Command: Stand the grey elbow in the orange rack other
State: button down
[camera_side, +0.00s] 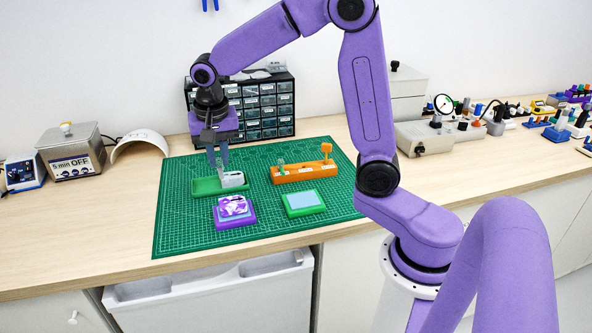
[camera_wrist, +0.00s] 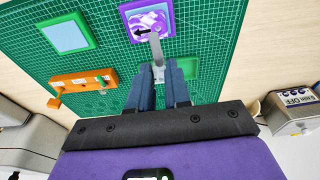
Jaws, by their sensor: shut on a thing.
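The grey elbow (camera_wrist: 156,50) is between my gripper's (camera_wrist: 158,72) two dark blue fingers in the wrist view, its free end pointing away from the jaws. In the side view, my gripper (camera_side: 219,163) points down over the green tray (camera_side: 206,187), shut on the elbow (camera_side: 221,174). Whether the elbow still touches the tray or block below is unclear. The orange rack (camera_side: 303,174) stands to the right of my gripper, with a small greenish piece at its left end and an orange upright at its right end. The rack (camera_wrist: 82,82) is at left in the wrist view.
A pale grey block (camera_side: 233,180) sits at the green tray's right end. A purple block (camera_side: 235,217) with a white patterned top and a green block (camera_side: 304,208) with a pale blue top lie in front. The green mat (camera_side: 180,222) has free room around them.

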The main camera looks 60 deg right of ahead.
jog(key=shift+d, duration=0.1)
jog(key=d+f+m, duration=0.2)
jog(key=d+m, duration=0.1)
jog(key=d, duration=0.9)
jog(key=m+g, duration=0.1)
jog(key=m, duration=0.3)
send_over(304, 171)
jog(key=w+d, duration=0.1)
jog(key=d, duration=0.1)
notch_tip(304, 171, down, 2)
jog(key=f, duration=0.1)
jog(key=shift+w+r, duration=0.1)
jog(key=shift+r, duration=0.15)
jog(key=shift+f, duration=2.2)
jog(key=shift+a+f, duration=0.1)
jog(key=shift+f, duration=1.3)
